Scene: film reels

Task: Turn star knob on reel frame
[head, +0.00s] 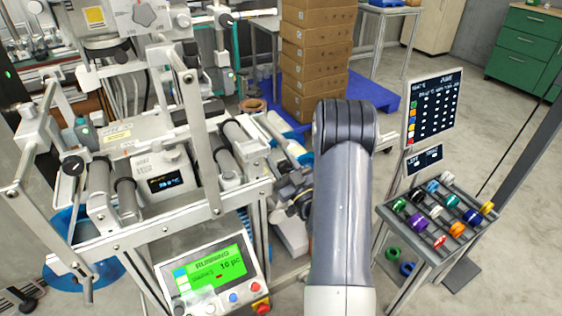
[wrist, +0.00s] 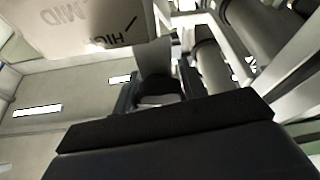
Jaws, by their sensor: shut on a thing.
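In the head view my gripper (head: 292,192) is at the right side of the metal reel frame (head: 150,226), partly hidden by my own arm. In the wrist view my gripper (wrist: 158,88) has its two dark fingers on either side of a grey piece (wrist: 154,60). It is shut on this piece, which sits below a pale box (wrist: 85,22) printed with "MID" and "HIGH". I cannot make out a star shape on the piece. Its far side and the contact are dark and partly hidden.
Grey rollers (wrist: 211,62) and pale frame bars are close on the right in the wrist view. A control panel (head: 215,270) with a green screen is below the frame. A rack (head: 397,212) of coloured reels stands right. Stacked cartons (head: 315,60) stand behind.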

